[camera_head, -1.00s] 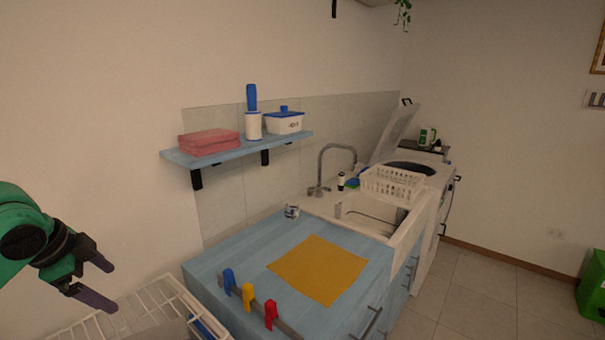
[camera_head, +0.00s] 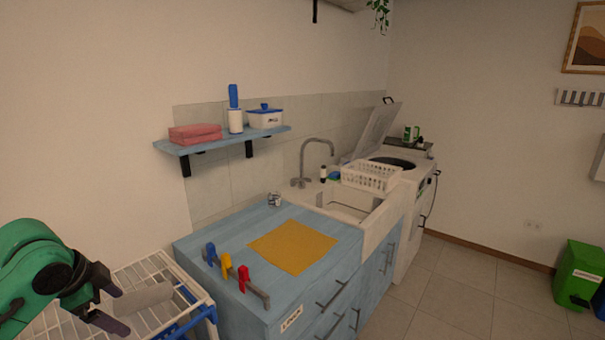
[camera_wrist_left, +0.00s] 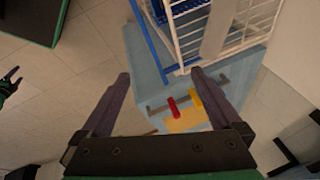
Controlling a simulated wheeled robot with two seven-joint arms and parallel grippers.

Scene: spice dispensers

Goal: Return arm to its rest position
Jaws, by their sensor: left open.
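My left gripper (camera_head: 121,311) is at the lower left of the head view, beside the white wire rack (camera_head: 150,268). Its two dark fingers are apart with nothing between them. In the left wrist view the open left gripper (camera_wrist_left: 166,92) points down over the floor and the end of the blue counter. My green left arm (camera_head: 30,262) comes in from the left edge. Part of a dark gripper (camera_wrist_left: 10,82), apparently my right one, shows at the left edge of the wrist view; its jaw state is unclear.
The blue counter (camera_head: 215,243) holds a yellow cloth (camera_head: 292,246) and blue, yellow and red clips on its near edge. A wall shelf (camera_head: 230,139) carries pink towels, a lint roller and a white box. A green bin (camera_head: 578,272) stands right. The tiled floor (camera_head: 450,300) is clear.

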